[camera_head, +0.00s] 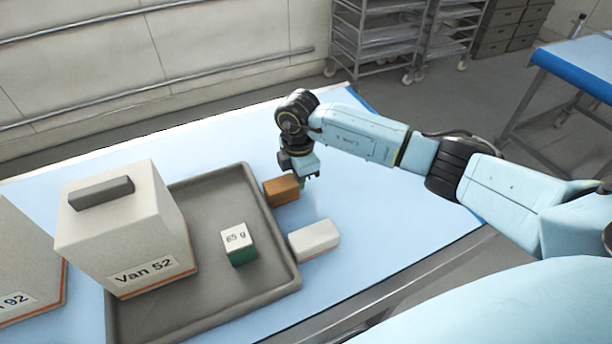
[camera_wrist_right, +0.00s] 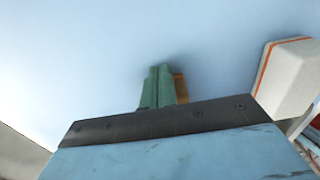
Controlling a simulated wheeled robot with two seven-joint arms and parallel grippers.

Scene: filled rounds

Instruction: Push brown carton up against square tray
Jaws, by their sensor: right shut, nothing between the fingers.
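The brown carton (camera_head: 281,192) lies on the light blue table just right of the far right side of the grey square tray (camera_head: 213,198). Its left end is at or very near the tray's rim; I cannot tell if they touch. My right gripper (camera_head: 306,181) is shut and empty, pointing down at the carton's right side, very close to it. In the right wrist view the green fingers (camera_wrist_right: 160,84) are together, and a sliver of the brown carton (camera_wrist_right: 181,88) shows behind them; the rest is hidden. My left gripper is not in view.
A white carton (camera_head: 314,240) lies nearer, beside the tray's right rim. The tray holds a large box marked Van 52 (camera_head: 125,235) and a small green and white box (camera_head: 238,244). Another large box (camera_head: 25,262) stands at far left. The table right of my gripper is clear.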

